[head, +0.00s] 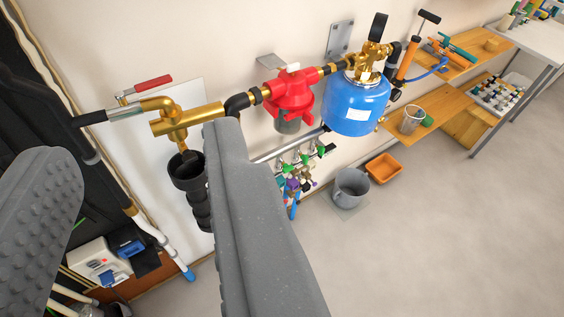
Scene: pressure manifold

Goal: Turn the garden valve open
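My gripper (131,148) is open, with two grey fingers wide apart and nothing seen between their tips. A pipe manifold (268,155) with several small green-handled valves (296,160) runs low along the wall, right of my right finger and farther off. Purple and blue parts (292,186) hang under it. My right finger hides its left end. A red-handled lever (153,82) sits on the brass pipework (187,121) at upper left, beyond the finger gap. I see no readable label, so I cannot tell which valve is the garden one.
A black drain funnel (186,168) stands under the brass pipe. A red filter body (290,92) and a blue tank (355,104) are mounted along the wall. A grey bucket (350,188) and an orange tub (384,167) stand on the floor. The floor at right is clear.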

